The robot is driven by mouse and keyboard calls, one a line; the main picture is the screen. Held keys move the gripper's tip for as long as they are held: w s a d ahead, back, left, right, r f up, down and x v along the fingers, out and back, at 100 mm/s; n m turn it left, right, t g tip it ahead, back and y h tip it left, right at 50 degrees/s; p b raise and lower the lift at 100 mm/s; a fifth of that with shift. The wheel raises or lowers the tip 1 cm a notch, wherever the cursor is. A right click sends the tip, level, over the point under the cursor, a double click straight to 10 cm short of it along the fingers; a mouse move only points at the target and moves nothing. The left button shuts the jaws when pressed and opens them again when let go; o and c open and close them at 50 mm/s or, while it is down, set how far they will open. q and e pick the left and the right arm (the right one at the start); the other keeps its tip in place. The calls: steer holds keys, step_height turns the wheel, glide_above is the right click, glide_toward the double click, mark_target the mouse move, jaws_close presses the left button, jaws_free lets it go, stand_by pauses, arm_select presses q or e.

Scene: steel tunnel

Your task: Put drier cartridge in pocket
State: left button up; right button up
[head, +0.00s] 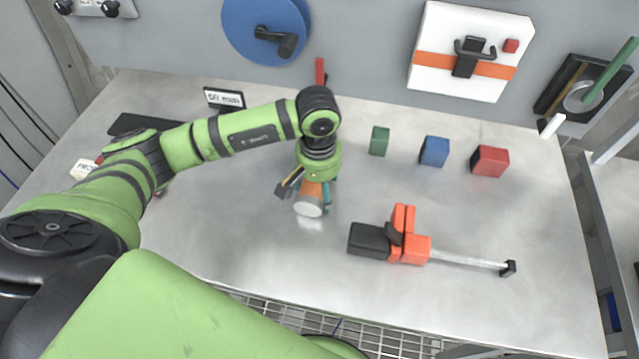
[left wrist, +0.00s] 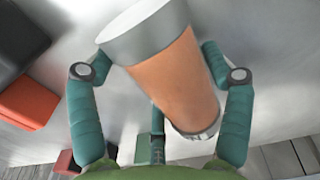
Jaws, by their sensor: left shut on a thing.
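The drier cartridge, an orange cylinder with a pale grey end cap (head: 309,207), is in my left gripper (head: 306,190) above the middle of the steel table. Its cap end points toward the table's front edge. In the left wrist view the cartridge (left wrist: 172,78) lies tilted between the two teal fingers, the grey cap at the top. My left gripper is shut on it. No pocket can be named for certain; a dark recessed frame (head: 549,95) with a round grey part and a green bar is at the upper right. My right gripper is not in view.
An orange and black tool (head: 410,245) with a long metal bar lies right of the gripper. Green (head: 379,141), blue (head: 434,151) and red (head: 490,161) blocks stand behind it. A blue disc (head: 266,28) and a white box (head: 440,75) are at the back.

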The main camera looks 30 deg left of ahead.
arm_select(q)
steer(key=shift+f, duration=0.15)
steer(key=o, duration=1.4)
